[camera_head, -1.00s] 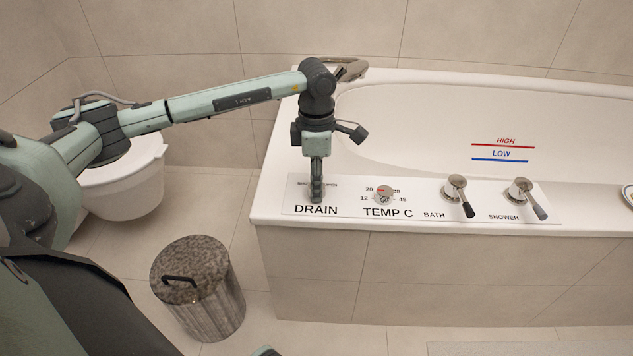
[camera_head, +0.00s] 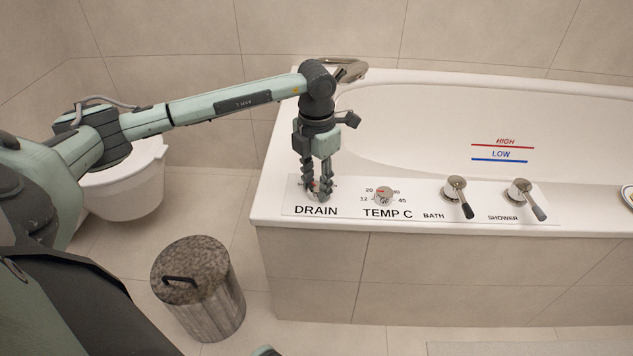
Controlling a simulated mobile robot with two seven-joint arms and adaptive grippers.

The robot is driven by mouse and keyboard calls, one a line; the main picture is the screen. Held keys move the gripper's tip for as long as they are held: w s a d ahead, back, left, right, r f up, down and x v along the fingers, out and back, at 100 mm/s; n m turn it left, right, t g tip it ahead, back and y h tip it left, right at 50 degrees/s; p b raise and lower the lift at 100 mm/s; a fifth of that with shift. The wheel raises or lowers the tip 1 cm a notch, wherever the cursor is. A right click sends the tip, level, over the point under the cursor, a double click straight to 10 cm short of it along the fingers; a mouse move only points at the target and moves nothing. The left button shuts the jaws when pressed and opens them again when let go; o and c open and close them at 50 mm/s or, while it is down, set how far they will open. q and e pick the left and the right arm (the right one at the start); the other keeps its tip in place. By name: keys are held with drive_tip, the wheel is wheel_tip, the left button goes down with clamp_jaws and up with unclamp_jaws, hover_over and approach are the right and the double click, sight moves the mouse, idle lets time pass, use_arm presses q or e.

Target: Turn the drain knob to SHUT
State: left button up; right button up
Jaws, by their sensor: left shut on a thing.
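The drain knob (camera_head: 314,187) is above the DRAIN label on the white panel (camera_head: 420,213) at the tub's front left corner. It is mostly hidden by the fingers; only a small part with a touch of red shows between them. My left gripper (camera_head: 316,192) points straight down over it, with one finger on each side, and is shut on the knob. The SHUT and OPEN marks are covered or too small to read, so the knob's setting cannot be told. Of my right gripper no clear part shows.
The temperature knob (camera_head: 384,195) stands close to the right of the left gripper. The bath lever (camera_head: 457,195) and shower lever (camera_head: 524,197) are farther right. The tub (camera_head: 430,125) lies behind. A lidded bin (camera_head: 200,290) and a toilet (camera_head: 128,185) are at the left.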

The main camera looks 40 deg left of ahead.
sight(317, 187)
idle(0.5)
use_arm(q)
drive_tip(key=o, duration=1.2)
drive_tip(key=shift+c, duration=0.2)
wheel_tip(317, 187, up, 12)
